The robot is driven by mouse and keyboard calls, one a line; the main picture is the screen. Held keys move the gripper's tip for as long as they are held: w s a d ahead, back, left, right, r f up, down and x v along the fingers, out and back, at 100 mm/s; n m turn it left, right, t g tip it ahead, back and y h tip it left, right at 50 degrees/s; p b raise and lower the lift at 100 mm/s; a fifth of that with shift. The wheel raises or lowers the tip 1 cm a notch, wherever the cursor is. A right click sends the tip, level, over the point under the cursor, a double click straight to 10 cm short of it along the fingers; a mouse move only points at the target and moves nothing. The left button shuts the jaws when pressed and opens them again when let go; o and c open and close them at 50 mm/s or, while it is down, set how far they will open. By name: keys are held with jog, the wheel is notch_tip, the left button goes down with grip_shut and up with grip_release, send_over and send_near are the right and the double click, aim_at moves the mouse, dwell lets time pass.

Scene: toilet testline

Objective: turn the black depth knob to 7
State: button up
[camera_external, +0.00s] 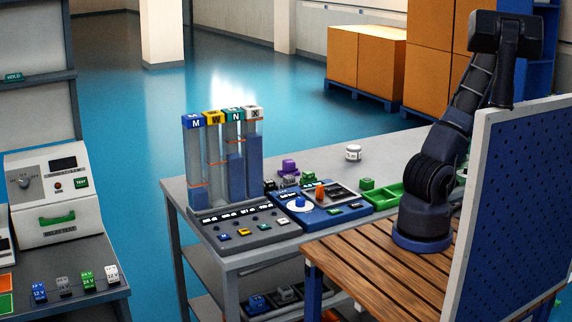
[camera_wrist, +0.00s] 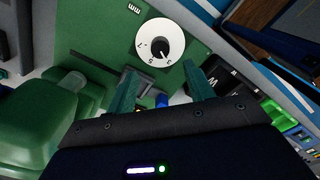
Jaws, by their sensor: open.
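The black depth knob (camera_wrist: 161,47) sits at the centre of a round white dial (camera_wrist: 143,36) on a green panel (camera_wrist: 95,40) in the wrist view. Small digits show on the dial, among them what look like 3 and 5. A pale mark on the knob appears to face the lower right of the picture, near the 5. My gripper (camera_wrist: 162,80) is open, its two teal fingers apart below the dial in the picture. Nothing shows between the fingertips, and they appear clear of the knob. In the external view I cannot make out the gripper or this knob.
Rounded green parts (camera_wrist: 40,125) lie left of the fingers. Black lettered blocks (camera_wrist: 228,84) stand close on the right. In the external view a blue pegboard (camera_external: 520,190) stands beside my arm, and a grey table (camera_external: 330,160) holds tubes, a blue device and green trays.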

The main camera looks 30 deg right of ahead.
notch_tip(320, 180, down, 9)
jog(key=shift+f, duration=0.1)
dwell(0.3)
jog(key=shift+c, duration=0.4)
jog(key=c, duration=0.9)
